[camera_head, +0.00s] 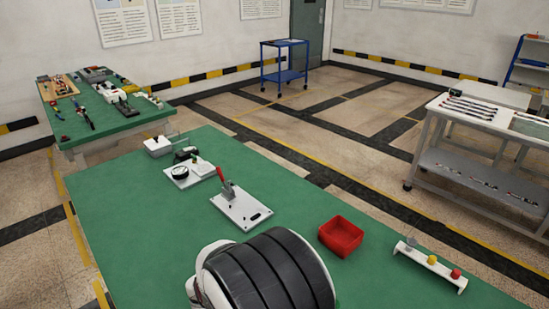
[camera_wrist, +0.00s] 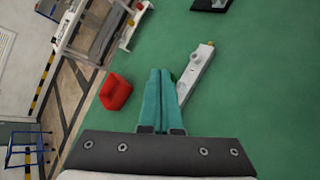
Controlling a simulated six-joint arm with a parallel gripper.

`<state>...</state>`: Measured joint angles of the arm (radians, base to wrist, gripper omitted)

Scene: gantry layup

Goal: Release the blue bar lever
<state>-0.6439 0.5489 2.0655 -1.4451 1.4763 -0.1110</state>
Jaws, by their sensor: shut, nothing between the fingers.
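I make out no blue bar lever in either view. In the head view a lever with a red handle (camera_head: 226,187) stands upright on a white base plate (camera_head: 243,210) on the green table (camera_head: 125,215). My gripper (camera_wrist: 160,72) shows in the wrist view, its teal fingers together and empty. A pale elongated fixture (camera_wrist: 196,72) with a yellowish top end lies just right of the fingers, partly hidden by them. A small dark green part shows beside the fingertips; I cannot tell what it is. The gripper is hidden in the head view.
A red bin (camera_head: 341,236) stands right of the plate and also shows in the wrist view (camera_wrist: 115,92). A white rack with yellow and red balls (camera_head: 431,264) is farther right. A dial gauge stand (camera_head: 190,172) is behind the plate. Green tabletop right of the fixture is clear.

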